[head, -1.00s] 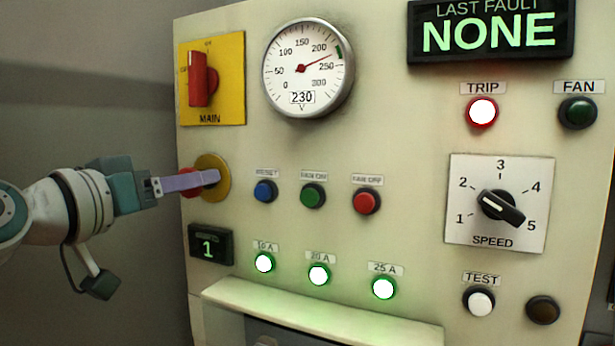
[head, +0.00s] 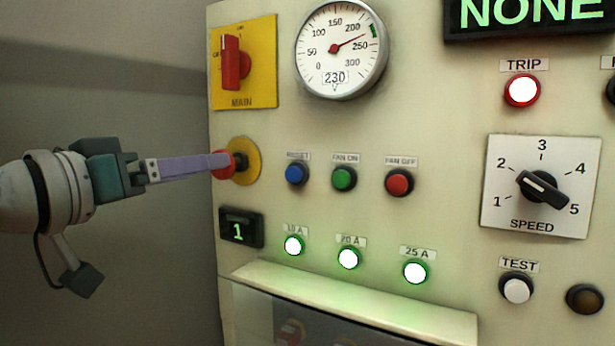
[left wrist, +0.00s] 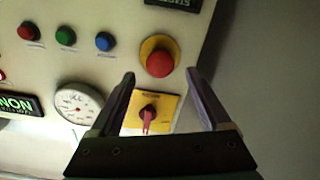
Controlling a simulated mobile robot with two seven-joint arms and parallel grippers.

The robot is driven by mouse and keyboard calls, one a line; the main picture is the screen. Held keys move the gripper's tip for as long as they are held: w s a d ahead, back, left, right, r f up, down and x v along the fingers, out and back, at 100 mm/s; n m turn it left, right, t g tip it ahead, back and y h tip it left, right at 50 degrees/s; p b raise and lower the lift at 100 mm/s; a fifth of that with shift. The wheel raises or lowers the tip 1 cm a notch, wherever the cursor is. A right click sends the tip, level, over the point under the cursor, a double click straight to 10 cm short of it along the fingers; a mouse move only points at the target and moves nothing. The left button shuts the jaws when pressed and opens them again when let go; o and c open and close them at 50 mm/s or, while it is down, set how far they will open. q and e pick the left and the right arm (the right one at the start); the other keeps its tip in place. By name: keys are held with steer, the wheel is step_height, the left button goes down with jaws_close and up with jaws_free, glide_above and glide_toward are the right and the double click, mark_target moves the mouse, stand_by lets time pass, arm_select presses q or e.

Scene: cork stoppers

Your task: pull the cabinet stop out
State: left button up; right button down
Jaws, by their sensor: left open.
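The cabinet stop is a red mushroom button (head: 232,166) on a round yellow plate (head: 249,162) at the panel's left edge. A dark stem shows between its red head and the plate, so the head stands off the plate. My left gripper (head: 225,160) reaches in from the left, and its near finger covers part of the red head. In the left wrist view the red button (left wrist: 160,63) appears ahead, between the two open fingers (left wrist: 160,77) and just beyond their tips. Nothing is gripped. Contact with the head cannot be told. My right gripper is not in view.
The yellow main switch plate (head: 262,62) is above the stop and the small display (head: 240,229) is below it. Blue (head: 297,173), green (head: 344,179) and red (head: 399,182) buttons lie to the right. A ledge (head: 350,300) juts out below. Left of the panel is clear.

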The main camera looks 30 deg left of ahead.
arm_select(q)
steer(key=s+b, duration=0.1)
steer(key=s, duration=0.4)
stand_by(0.4)
steer(key=d+f+m+g+h, duration=0.1)
steer(key=d+f+m+g, duration=0.1)
steer(key=d+f+g, duration=0.5)
steer(key=s+d+f+m+g, duration=0.2)
steer(key=s+d+f+g, duration=0.2)
steer(key=s+f, duration=0.45)
steer(key=s+d+f+m+g, duration=0.1)
steer(key=s+d+f+g, duration=0.25)
steer(key=s+f, duration=0.55)
step_height(320, 180, up, 32)
steer(key=p, duration=3.3)
steer(key=shift+w+d+y, duration=0.35)
steer(key=shift+w+y, duration=0.05)
